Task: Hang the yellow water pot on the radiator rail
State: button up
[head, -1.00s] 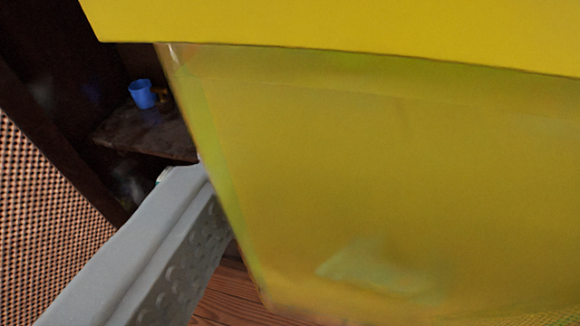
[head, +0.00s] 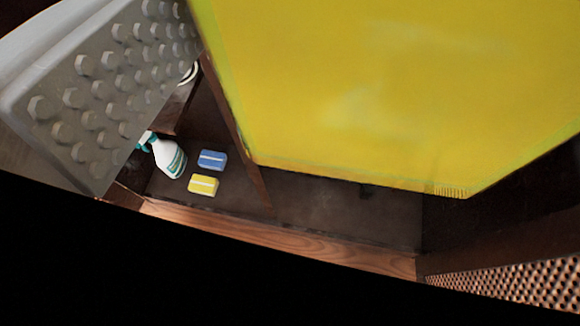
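The yellow water pot (head: 380,90) fills the upper right of the view, very close to the camera. Its top runs out of the picture and its lower edge slants across the middle. One grey studded finger of my gripper (head: 195,60) comes in from the upper left and meets the pot's left side. The other finger is hidden or out of view, and so is the exact grip. The pot keeps its place against the finger as the view shifts, so my gripper appears shut on it. The radiator rail cannot be made out.
Below and behind the pot is a dark wooden compartment. In it are a white and teal spray bottle (head: 167,155), a blue sponge (head: 212,160) and a yellow sponge (head: 203,185). A wooden front edge (head: 280,241) runs below. Copper-coloured mesh (head: 520,283) is at lower right. The lower left is black.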

jog(key=w+a+f, duration=0.1)
jog(key=w+f, duration=0.6)
jog(key=f, duration=0.7)
jog(key=w+f, duration=0.6)
jog(key=f, duration=0.7)
notch_tip(320, 180, down, 12)
jog(key=a, duration=0.2)
jog(key=b+x, duration=0.1)
jog(key=x, duration=0.8)
jog(key=shift+d+b, duration=0.2)
jog(key=shift+b, duration=0.2)
jog(key=shift+w+f, duration=0.1)
jog(key=shift+f, duration=0.1)
jog(key=o, duration=0.7)
